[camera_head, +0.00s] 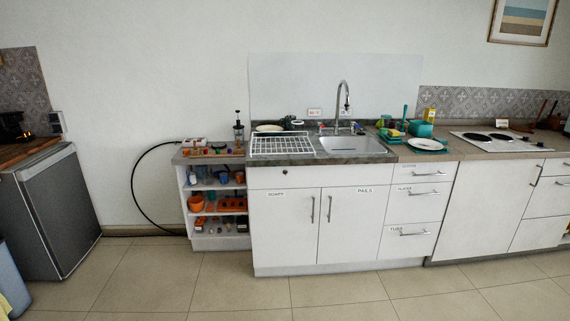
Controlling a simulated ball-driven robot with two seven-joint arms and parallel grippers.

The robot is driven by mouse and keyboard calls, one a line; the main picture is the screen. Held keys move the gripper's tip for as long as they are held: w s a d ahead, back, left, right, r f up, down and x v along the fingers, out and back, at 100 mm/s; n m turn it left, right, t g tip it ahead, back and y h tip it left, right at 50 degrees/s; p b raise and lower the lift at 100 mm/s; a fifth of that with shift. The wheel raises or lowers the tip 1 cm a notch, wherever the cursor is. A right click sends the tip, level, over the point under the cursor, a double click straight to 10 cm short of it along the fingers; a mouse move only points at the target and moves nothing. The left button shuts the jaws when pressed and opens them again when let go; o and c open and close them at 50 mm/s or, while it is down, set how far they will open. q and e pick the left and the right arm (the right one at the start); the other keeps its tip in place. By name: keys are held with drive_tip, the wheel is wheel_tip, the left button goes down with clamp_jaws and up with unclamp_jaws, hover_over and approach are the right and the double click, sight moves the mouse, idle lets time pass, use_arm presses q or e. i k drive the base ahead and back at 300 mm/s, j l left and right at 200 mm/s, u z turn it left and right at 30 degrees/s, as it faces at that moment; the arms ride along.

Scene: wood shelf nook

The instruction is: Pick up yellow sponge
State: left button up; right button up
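A small yellow and green item (395,133) lies on the counter just right of the sink (351,145). It may be the yellow sponge, but it is too small to tell. An upright yellow item (429,115) stands farther right, behind a teal container (420,129); it looks more like a box or bottle. Neither of my grippers is in view.
A white dish rack (282,145) sits left of the sink, and a white plate on a teal mat (426,144) lies to its right. A cooktop (500,140) is farther right. A low open shelf (217,205) adjoins the cabinets. A grey fridge (60,205) stands left.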

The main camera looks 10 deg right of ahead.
sight(394, 133)
drive_tip(key=i+l, duration=0.3)
drive_tip(key=i, duration=0.2)
drive_tip(key=i+l, duration=0.3)
drive_tip(key=i, duration=0.2)
drive_tip(key=l+z, duration=0.15)
drive_tip(key=l, duration=0.25)
drive_tip(key=i+l+z, duration=0.15)
drive_tip(key=l, duration=0.2)
drive_tip(key=i+l+z, duration=0.15)
drive_tip(key=l, duration=0.25)
drive_tip(key=i+l+z, duration=0.1)
drive_tip(key=l, duration=0.25)
